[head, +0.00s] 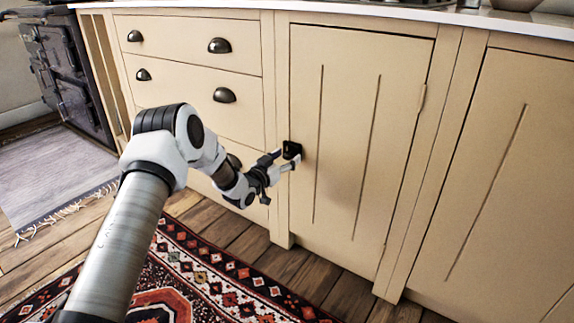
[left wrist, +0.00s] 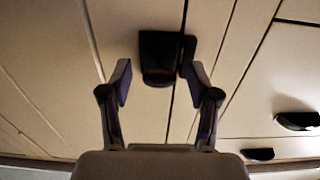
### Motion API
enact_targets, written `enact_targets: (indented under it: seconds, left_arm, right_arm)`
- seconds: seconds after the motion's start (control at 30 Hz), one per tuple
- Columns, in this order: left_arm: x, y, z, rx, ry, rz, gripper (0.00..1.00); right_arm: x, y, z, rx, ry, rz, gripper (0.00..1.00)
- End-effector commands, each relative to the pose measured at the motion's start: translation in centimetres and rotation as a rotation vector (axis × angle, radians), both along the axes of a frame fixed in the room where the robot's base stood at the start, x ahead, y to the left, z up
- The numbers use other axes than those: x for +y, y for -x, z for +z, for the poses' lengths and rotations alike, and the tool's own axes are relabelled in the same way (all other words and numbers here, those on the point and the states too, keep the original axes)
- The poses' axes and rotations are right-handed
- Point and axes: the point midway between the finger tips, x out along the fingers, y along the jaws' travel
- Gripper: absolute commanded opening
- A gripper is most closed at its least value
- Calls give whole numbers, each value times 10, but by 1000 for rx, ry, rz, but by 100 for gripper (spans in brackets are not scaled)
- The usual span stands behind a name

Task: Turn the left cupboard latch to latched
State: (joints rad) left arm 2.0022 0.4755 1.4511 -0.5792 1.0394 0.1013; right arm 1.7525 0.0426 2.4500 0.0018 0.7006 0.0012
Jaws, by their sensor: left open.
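The left cupboard latch (head: 291,150) is a small black fitting at the left edge of the cream cupboard door (head: 345,130). The door sits shut in its frame. In the left wrist view the latch (left wrist: 160,57) lies just beyond and between the fingertips, across the door's edge gap. My left gripper (head: 284,161) is open at the latch in the head view. In the left wrist view its two fingers (left wrist: 158,80) are spread with nothing between them but the latch ahead. Whether a finger touches the latch, I cannot tell. My right gripper is not in view.
Drawers with dark cup handles (head: 219,45) stand left of the door. Another cream cupboard panel (head: 500,170) is at the right. A patterned red rug (head: 215,285) lies on the wooden floor. A black stove (head: 65,75) stands at the far left.

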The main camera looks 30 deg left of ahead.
Motion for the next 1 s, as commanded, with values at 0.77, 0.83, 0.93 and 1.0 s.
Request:
enact_targets:
  seconds: [0.77, 0.83, 0.93, 1.0]
  left_arm:
    - [-1, -7, 1, 1, 10, 0, 1]
    - [-1, -7, 1, 1, 23, 0, 1]
    - [-1, -7, 2, 3, 53, 0, 1]
    - [-1, -7, 2, 6, 84, 0, 1]
  right_arm:
    - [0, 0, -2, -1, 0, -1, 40]
    - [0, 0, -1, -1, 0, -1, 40]
    - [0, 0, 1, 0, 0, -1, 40]
    - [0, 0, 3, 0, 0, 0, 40]
